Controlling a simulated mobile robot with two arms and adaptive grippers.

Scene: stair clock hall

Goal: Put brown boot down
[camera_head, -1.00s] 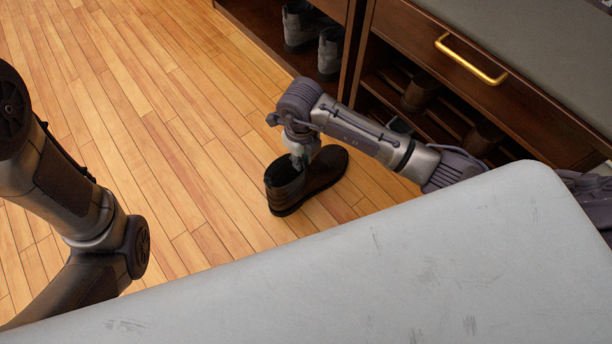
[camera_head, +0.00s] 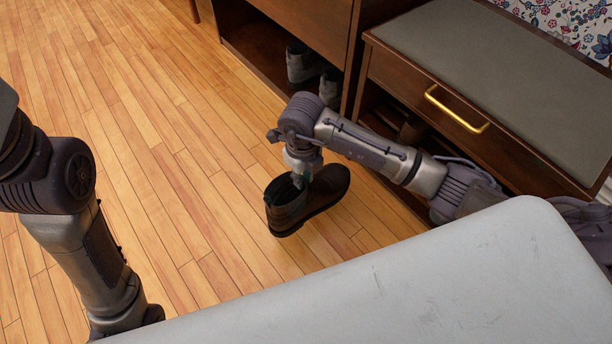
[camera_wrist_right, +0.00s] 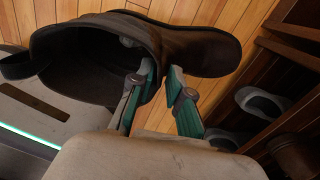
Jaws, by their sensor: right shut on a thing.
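The brown boot (camera_head: 310,203) is upright in the head view, its opening toward the left and its toe toward the upper right. My right gripper (camera_head: 300,178) is shut on the boot's shaft wall from above. In the right wrist view the boot (camera_wrist_right: 190,45) fills the top, with one finger of the right gripper (camera_wrist_right: 158,88) inside the opening and the other outside. I cannot tell whether the sole touches the floor. My left arm comes in at the left of the head view, but its gripper is out of frame.
A wooden bench (camera_head: 480,135) with a grey top and a gold-handled drawer stands at the right. A shoe cabinet (camera_head: 300,35) beside it holds grey boots (camera_head: 302,66). The wooden floor (camera_head: 150,130) is clear at the left and middle.

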